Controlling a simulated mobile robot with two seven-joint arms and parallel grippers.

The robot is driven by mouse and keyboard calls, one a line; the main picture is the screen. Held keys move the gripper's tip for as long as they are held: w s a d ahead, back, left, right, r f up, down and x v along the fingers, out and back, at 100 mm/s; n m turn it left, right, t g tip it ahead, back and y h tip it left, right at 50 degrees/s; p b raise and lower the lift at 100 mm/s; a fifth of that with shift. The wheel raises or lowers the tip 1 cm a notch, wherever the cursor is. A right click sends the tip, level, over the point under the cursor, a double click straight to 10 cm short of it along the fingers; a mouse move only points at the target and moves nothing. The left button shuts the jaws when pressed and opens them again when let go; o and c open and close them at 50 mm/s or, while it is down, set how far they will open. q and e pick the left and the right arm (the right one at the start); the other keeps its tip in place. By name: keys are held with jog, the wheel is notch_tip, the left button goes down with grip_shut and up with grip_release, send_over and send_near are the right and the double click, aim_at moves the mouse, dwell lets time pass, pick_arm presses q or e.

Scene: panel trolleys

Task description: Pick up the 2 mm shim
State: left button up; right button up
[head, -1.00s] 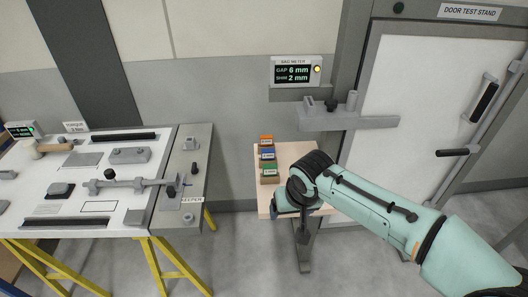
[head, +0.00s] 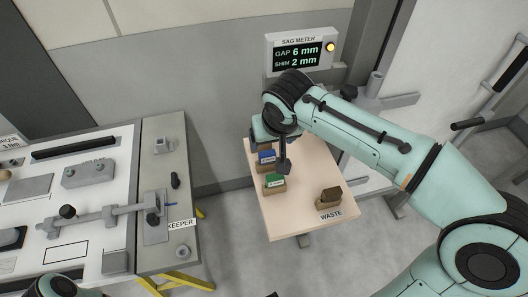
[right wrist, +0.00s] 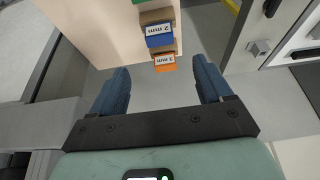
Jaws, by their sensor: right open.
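The 2 mm shim looks to be the blue block; its label reads 2 mm upside down in the right wrist view (right wrist: 158,36). In the head view the blue block (head: 266,157) sits on a small wooden stand on the light table, between the green block (head: 274,182) and the orange block. The orange block (right wrist: 164,63) shows in the right wrist view, but my right arm hides it in the head view. My right gripper (right wrist: 161,66) is open and empty, its fingers to either side of the orange block in the wrist picture. Its height above the blocks is unclear. My left gripper is not in view.
The light table (head: 300,160) also holds a brown container (head: 329,197) by a WASTE label. The sag meter (head: 297,52) reads gap 6 mm, shim 2 mm. A bench (head: 100,225) with a keeper fixture stands left, with a floor gap between.

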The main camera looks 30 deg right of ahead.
send_over(267, 153)
jog(key=s, duration=0.2)
jog(key=f, duration=0.5)
jog(key=shift+w, duration=0.2)
jog(key=shift+a+x, duration=0.1)
jog(key=shift+x, duration=1.25)
jog(key=shift+a+x, duration=0.15)
jog(key=shift+x, duration=1.2)
jog(key=shift+s, duration=0.2)
jog(key=c, duration=1)
